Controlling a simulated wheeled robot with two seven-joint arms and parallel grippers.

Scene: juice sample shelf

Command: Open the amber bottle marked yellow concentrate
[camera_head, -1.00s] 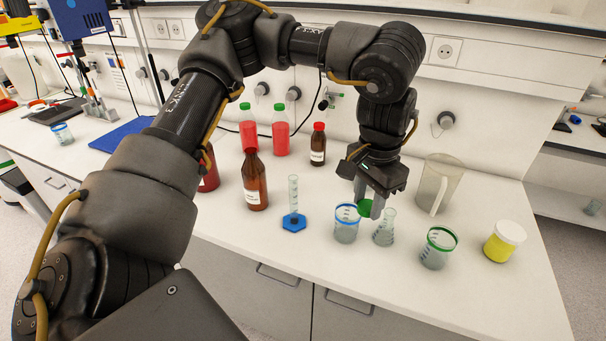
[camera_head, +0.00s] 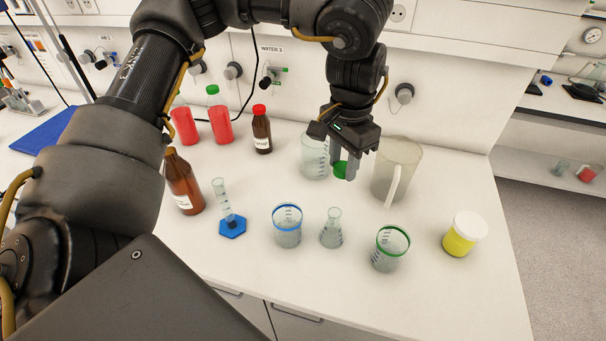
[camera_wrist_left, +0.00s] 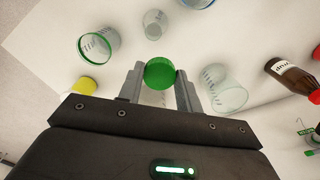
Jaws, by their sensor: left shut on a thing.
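A large amber bottle (camera_head: 184,186) with a white label stands at the left of the bench. Its neck shows brown with no coloured cap that I can make out. A smaller amber bottle (camera_head: 262,132) with a red cap stands further back; an amber bottle with a red cap also shows at the right edge of the wrist view (camera_wrist_left: 292,76). I cannot read either label for certain. My left gripper (camera_head: 342,168) is shut on a green cap (camera_wrist_left: 160,73), held between its fingertips near the clear pitcher. My right gripper is not in view.
Two red juice bottles (camera_head: 220,118) stand at the back left. A clear beaker (camera_head: 313,158) and a pitcher (camera_head: 396,172) flank my gripper. In front are a blue-based cylinder (camera_head: 231,226), blue-rimmed beaker (camera_head: 287,228), flask (camera_head: 332,232), green-rimmed beaker (camera_head: 389,252) and yellow jar (camera_head: 460,240).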

